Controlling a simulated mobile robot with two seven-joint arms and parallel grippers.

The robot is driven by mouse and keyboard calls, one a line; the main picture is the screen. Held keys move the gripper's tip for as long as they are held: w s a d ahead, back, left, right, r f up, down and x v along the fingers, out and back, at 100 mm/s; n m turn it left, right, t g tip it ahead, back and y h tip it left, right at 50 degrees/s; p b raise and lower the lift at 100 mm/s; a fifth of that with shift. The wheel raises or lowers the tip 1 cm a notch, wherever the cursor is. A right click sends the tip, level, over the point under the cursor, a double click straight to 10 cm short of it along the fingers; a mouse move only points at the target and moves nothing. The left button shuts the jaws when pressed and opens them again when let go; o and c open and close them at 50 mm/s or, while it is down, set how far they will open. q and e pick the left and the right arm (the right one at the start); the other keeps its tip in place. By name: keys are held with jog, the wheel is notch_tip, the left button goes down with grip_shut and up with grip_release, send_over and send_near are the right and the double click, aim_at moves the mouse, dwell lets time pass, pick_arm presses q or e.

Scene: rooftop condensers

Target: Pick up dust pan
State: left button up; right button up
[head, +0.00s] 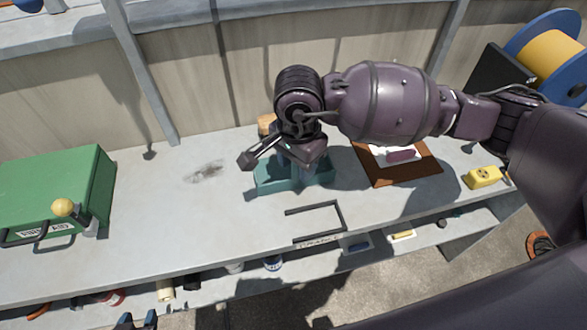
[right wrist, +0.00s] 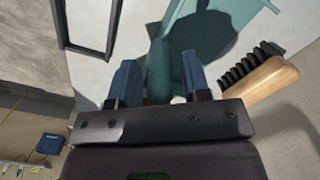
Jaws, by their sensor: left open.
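The teal dust pan (head: 262,181) lies on the grey counter (head: 150,215), partly hidden under my right arm in the head view. In the right wrist view, its pan (right wrist: 205,22) is at the top and its round handle (right wrist: 158,68) points down between the two blue fingers of my right gripper (right wrist: 160,78). The fingers are apart, with a gap on each side of the handle. In the head view, my right wrist covers the handle and fingertips. My left gripper (head: 137,320) is open and empty at the bottom edge, in front of the counter.
A brush with wooden handle (right wrist: 262,80) lies beside the dust pan. A black U-shaped bar (head: 341,216) is at the counter's front. A green first aid box (head: 60,185) stands left, a brown clipboard (head: 425,170) and yellow device (head: 483,177) right. A lower shelf holds small items.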

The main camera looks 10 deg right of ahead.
grip_shut()
